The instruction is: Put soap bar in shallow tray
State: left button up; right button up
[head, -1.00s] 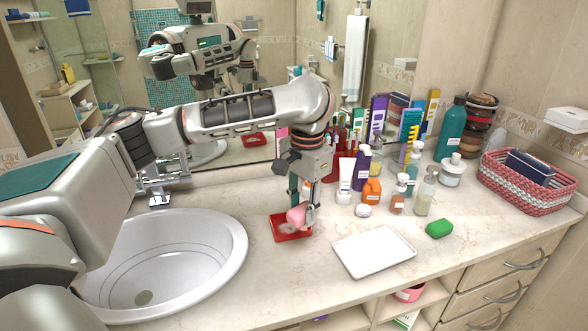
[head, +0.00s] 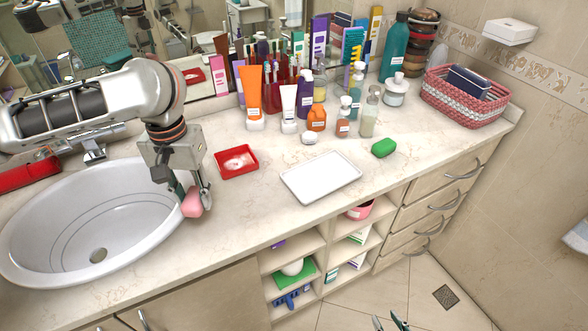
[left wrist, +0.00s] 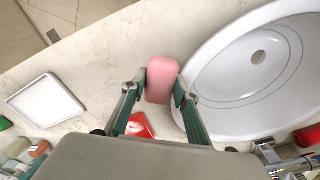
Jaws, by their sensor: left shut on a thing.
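The pink soap bar (head: 193,203) is held between the fingertips of my left gripper (head: 190,198), above the counter beside the sink's right rim. The left wrist view also shows the pink soap bar (left wrist: 161,80) squeezed between both fingers. The shallow white tray (head: 320,177) lies flat and empty on the counter, right of the gripper; it also shows at the left of the left wrist view (left wrist: 46,101). The red soap dish (head: 236,162) lies between gripper and tray, further back. My right gripper's fingertips (head: 390,323) show apart at the bottom edge, over the floor.
A white sink (head: 150,215) is at the left. Bottles and tubes, including an orange tube (head: 249,95), stand behind the tray. A green block (head: 384,147) lies right of the tray. A woven basket (head: 465,100) stands at the far right. The counter in front of the dish is clear.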

aim_at(330, 171)
jog(key=i+l+u, duration=0.25)
jog(key=l, duration=0.15)
jog(key=l+u, duration=0.2)
jog(key=l, duration=0.15)
jog(key=i+l, duration=0.1)
jog(key=l, duration=0.3)
jog(key=i+l+u, duration=0.1)
jog(key=l, duration=0.3)
jog(key=i+l, duration=0.1)
jog(key=l, duration=0.3)
jog(key=i+l, duration=0.1)
jog(key=l, duration=0.3)
jog(key=u, duration=0.05)
